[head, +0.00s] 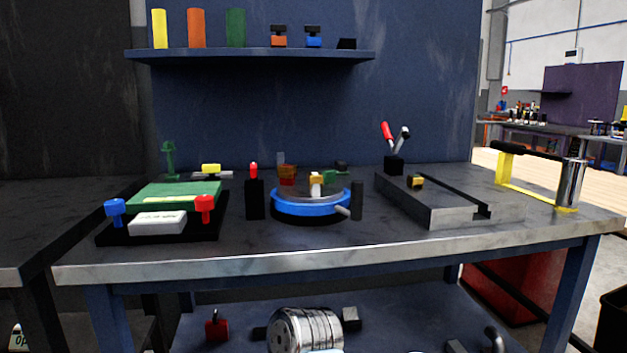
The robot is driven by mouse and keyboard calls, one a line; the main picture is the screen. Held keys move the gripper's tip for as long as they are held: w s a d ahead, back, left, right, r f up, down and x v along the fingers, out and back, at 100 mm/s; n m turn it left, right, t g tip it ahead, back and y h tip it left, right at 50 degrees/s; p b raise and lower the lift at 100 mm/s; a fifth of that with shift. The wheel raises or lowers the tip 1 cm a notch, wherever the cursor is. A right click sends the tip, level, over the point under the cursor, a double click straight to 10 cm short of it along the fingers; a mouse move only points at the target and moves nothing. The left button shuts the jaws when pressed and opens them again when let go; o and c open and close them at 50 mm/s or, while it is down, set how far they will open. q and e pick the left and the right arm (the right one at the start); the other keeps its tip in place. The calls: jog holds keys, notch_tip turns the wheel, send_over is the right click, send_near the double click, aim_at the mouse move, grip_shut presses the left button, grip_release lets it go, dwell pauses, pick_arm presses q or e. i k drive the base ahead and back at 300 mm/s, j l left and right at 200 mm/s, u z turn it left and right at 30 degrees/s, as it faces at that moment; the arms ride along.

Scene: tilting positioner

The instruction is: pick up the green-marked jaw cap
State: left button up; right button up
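A small green piece (329,176) shows behind the raised centre of the blue-ringed round positioner (311,207), on the middle of the workbench. It may be the green-marked jaw cap, but it is too small and partly hidden to tell, including whether it rests on the positioner or the bench. A small yellow piece (315,177) stands beside it, and an orange-brown block (287,171) sits behind to the left. Neither of my grippers is in view.
A green-topped fixture (175,195) with blue and red knobs stands left on the bench (260,238). A grey slotted block (425,205) and a yellow-framed tool (520,185) stand right. A shelf (250,56) hangs above. The bench's front strip is mostly clear.

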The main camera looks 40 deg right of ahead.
aim_at(413, 179)
jog(key=z, duration=1.95)
